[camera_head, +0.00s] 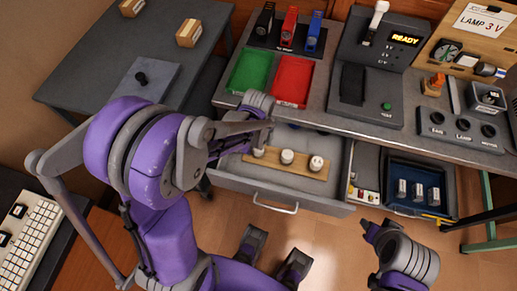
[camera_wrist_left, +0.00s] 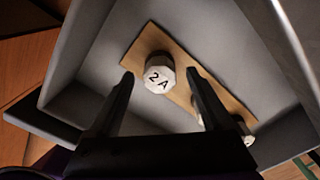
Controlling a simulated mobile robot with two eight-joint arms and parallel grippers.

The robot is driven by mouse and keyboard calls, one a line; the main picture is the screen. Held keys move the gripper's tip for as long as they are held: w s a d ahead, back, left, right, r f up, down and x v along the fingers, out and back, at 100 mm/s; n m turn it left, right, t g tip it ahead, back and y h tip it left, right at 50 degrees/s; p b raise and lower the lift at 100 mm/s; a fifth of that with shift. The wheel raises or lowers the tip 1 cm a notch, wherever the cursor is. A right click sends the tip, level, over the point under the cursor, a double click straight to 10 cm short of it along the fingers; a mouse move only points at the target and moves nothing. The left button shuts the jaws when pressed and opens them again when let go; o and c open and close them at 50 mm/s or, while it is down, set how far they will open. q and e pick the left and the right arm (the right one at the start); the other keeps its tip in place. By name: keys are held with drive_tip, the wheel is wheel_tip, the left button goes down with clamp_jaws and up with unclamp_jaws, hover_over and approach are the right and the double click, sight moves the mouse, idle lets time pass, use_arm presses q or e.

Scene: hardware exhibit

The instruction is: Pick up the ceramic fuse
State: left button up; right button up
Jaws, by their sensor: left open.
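Several white ceramic fuses stand on a wooden strip (camera_head: 272,163) in an open grey drawer (camera_head: 230,180). In the head view they are a left fuse (camera_head: 259,151), a middle fuse (camera_head: 287,157) and a right fuse (camera_head: 316,163). In the left wrist view the nearest fuse (camera_wrist_left: 158,75) is marked "2 A", and the other fuses are partly hidden behind the right finger. My left gripper (camera_head: 263,136) is open above the strip's left end. Its fingers (camera_wrist_left: 160,79) appear on either side of the 2 A fuse, with gaps. My right gripper (camera_head: 375,232) is empty at the lower right.
The drawer walls surround the strip closely. The bench above holds a green tray (camera_head: 248,72), a red tray (camera_head: 292,80) and a "READY" device (camera_head: 380,65). A blue tray (camera_head: 408,204) with several metallic pieces sits in another open drawer at right.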

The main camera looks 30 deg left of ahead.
sight(258, 147)
use_arm(q)
drive_tip(key=shift+f, duration=0.7)
clamp_jaws()
drive_tip(key=shift+r, duration=0.1)
wheel_tip(258, 147, up, 10)
drive_tip(key=shift+p, duration=0.8)
